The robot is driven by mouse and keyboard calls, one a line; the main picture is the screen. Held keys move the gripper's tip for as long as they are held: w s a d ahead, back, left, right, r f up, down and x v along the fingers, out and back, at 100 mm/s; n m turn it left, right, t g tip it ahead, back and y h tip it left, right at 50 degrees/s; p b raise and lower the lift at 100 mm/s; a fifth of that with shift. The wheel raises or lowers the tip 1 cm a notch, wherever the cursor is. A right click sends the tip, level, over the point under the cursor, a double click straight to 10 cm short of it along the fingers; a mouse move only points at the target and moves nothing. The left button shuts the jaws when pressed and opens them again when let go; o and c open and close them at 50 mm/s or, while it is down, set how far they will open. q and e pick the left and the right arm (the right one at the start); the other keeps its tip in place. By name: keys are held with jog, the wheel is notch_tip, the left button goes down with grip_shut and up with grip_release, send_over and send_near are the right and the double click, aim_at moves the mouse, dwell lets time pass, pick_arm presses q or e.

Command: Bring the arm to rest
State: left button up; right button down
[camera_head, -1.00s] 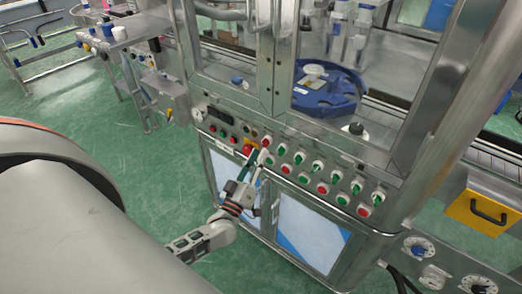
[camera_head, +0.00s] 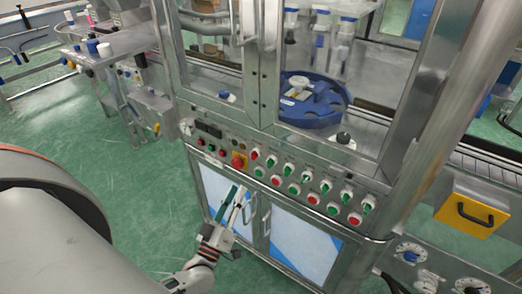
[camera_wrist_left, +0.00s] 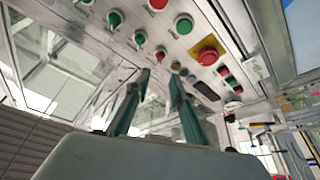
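My left gripper (camera_head: 239,190) is in the lower middle of the head view, in front of the steel cabinet and just below its control panel (camera_head: 222,158). Its two dark green fingers stand apart with nothing between them. A visible gap lies between the fingertips and the buttons. My right gripper is in neither view.
The panel carries a red emergency button (camera_head: 239,161) and rows of red and green knobs. A blue round fixture (camera_head: 312,110) sits behind the machine's frame. A yellow box (camera_head: 470,208) is at the right. Green floor (camera_head: 150,190) is open at left.

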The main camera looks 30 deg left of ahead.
pick_arm(q)
jog(key=s+d+f+m+g+h, duration=0.25)
jog(key=d+f+m+h, duration=0.2)
jog(key=d, duration=0.45)
jog(key=s+d+f+m+g+h, duration=0.1)
jog(key=s+d+f+m+g, duration=0.5)
jog(key=s+f+m+g, duration=0.2)
jog(key=shift+s+f, duration=0.65)
jog(key=shift+s, duration=0.4)
jog(key=shift+d, duration=0.1)
